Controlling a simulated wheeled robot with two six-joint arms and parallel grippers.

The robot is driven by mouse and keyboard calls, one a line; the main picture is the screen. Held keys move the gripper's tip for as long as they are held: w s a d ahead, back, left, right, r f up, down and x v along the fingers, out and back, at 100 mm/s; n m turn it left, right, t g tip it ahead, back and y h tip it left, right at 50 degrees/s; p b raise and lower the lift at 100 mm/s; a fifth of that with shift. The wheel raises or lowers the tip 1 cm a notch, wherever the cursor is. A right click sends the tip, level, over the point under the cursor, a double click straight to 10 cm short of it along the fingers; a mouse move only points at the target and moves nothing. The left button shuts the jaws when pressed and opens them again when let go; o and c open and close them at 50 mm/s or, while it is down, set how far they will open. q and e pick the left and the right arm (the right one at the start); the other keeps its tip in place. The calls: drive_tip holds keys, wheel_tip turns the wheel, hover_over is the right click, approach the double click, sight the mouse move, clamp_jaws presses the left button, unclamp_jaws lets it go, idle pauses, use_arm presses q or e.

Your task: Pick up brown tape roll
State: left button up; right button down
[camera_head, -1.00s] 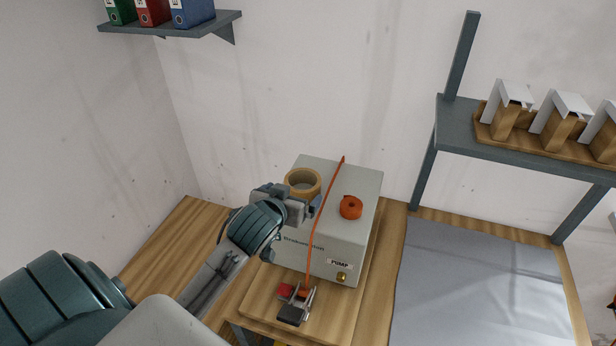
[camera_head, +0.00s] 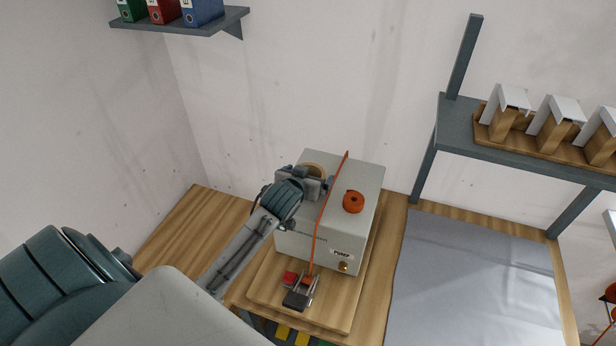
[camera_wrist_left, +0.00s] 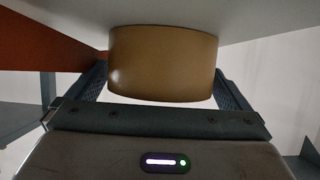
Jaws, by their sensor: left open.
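The brown tape roll (camera_head: 315,168) sits on top of the grey pump box (camera_head: 360,225), towards its back left. My left gripper (camera_head: 310,181) reaches over the box from the left and partly hides the roll. In the left wrist view the roll (camera_wrist_left: 162,65) stands between the two fingers of my open left gripper (camera_wrist_left: 160,85), with its curved side facing the palm. Whether a finger touches the roll is not clear. My right gripper is not in view.
A thin orange strip (camera_head: 323,218) rises beside my left gripper. A clamp-like device (camera_head: 299,296) sits at the box's front. A grey shelf (camera_head: 460,134) with wooden holders is at right.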

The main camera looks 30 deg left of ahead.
use_arm(q)
drive_tip(key=c, duration=0.9)
